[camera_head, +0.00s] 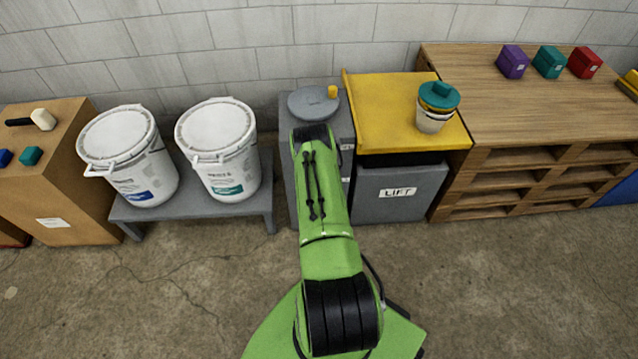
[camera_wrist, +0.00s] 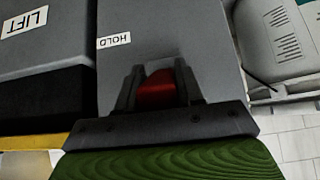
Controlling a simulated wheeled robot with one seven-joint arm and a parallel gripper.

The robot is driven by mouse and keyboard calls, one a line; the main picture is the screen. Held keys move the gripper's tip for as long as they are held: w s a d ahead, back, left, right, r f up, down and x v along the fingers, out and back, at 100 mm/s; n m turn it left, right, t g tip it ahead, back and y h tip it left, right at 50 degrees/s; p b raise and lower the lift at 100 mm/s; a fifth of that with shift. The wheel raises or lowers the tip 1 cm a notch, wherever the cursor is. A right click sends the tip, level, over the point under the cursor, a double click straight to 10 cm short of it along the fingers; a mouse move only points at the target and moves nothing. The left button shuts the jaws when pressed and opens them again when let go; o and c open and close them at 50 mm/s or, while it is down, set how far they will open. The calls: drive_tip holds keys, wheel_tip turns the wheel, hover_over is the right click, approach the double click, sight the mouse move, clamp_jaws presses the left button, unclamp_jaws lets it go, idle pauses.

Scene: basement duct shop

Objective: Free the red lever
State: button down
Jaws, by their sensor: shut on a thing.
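In the wrist view my gripper (camera_wrist: 157,75) is shut on the red lever (camera_wrist: 157,88), which shows as a red rounded piece between the two dark fingers. The lever is at the front of a grey cabinet (camera_wrist: 200,40), close to a white HOLD label (camera_wrist: 113,40). In the head view my green arm reaches to this grey cabinet (camera_head: 290,135) and hides the lever and the fingers. A round grey disc (camera_head: 312,104) with a yellow knob (camera_head: 332,92) sits on top of the cabinet. How the lever is held to the cabinet cannot be seen.
Two white buckets (camera_head: 218,148) stand on a low grey bench (camera_head: 195,209) at left. A pallet-like table (camera_head: 480,100) is at right.

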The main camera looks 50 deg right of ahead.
idle(0.4)
drive_tip(key=c, duration=0.8)
unclamp_jaws()
drive_tip(key=p+v, duration=0.5)
drive_tip(key=v, duration=1)
drive_tip(key=shift+r, duration=0.4)
drive_tip(key=shift+s+a, duration=0.1)
